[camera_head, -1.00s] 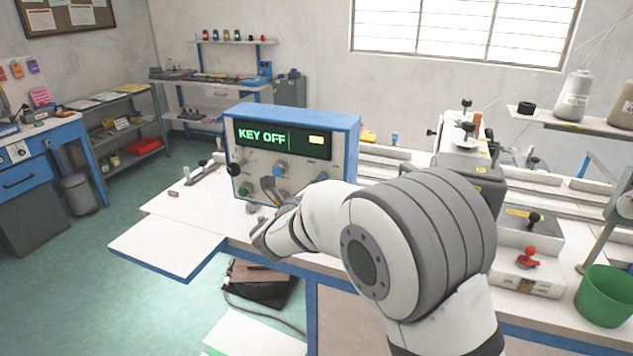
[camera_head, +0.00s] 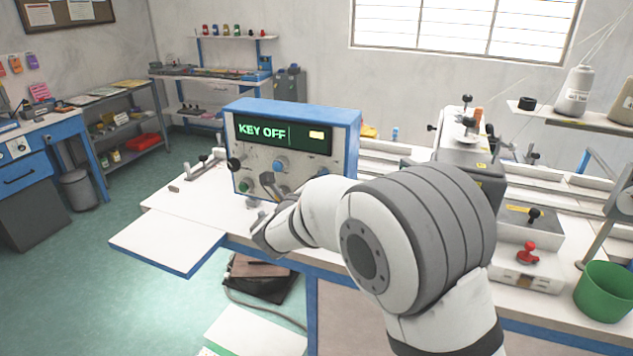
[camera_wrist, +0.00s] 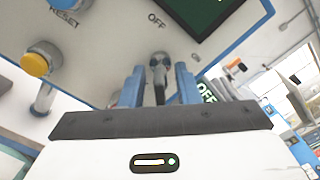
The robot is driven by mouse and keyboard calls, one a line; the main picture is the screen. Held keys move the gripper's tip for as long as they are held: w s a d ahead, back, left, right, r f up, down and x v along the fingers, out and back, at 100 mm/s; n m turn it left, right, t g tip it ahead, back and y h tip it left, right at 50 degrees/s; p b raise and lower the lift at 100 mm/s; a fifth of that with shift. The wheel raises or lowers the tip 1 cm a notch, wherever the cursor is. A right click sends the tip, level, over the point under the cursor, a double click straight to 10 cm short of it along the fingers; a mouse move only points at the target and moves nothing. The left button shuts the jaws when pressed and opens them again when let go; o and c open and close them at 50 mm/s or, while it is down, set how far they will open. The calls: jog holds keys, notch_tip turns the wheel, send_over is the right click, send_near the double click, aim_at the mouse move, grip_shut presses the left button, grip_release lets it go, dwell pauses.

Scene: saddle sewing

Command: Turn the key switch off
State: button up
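The control box (camera_head: 345,125) with a blue frame stands on the white table, and its display (camera_head: 262,133) reads "KEY OFF". In the wrist view, the key switch (camera_wrist: 160,61) sits on the pale panel below an "OFF" label. My gripper (camera_wrist: 159,80) is at the panel with its two blue fingers apart, one on each side of the key. A gap shows between the key and each finger. In the head view my gripper (camera_head: 271,186) is small in front of the panel's lower part, and my wrist hides some of the panel.
A blue "RESET" button (camera_wrist: 68,4) and a yellow-tipped knob (camera_wrist: 38,60) stick out of the panel left of the key. A sewing machine (camera_head: 466,150) and a green bin (camera_head: 604,293) are at right. The table's left end (camera_head: 170,240) is clear.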

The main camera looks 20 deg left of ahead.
jog(key=s+b, duration=0.1)
jog(key=s, duration=0.6)
jog(key=shift+s, duration=0.35)
jog(key=w+d+m+g+h, duration=0.2)
jog(key=d+m+g+h, duration=0.45)
jog(key=d+m, duration=1.1)
jog(key=s+d+f+m+g, duration=0.2)
jog(key=s+d+m+g, duration=0.15)
jog(key=d, duration=0.65)
jog(key=s+d+f+m+g, duration=0.15)
jog(key=s+d+m, duration=0.3)
jog(key=d, duration=0.55)
jog(key=s+d+f+m+g+y, duration=0.1)
jog(key=s+d+m+y, duration=0.1)
jog(key=s+m, duration=0.5)
jog(key=s+d+f+m+g+y, duration=0.2)
jog(key=s+m+y, duration=0.2)
jog(key=s+m, duration=0.4)
jog(key=m, duration=0.4)
jog(key=shift+s+m, duration=0.25)
jog(key=shift+m, duration=0.1)
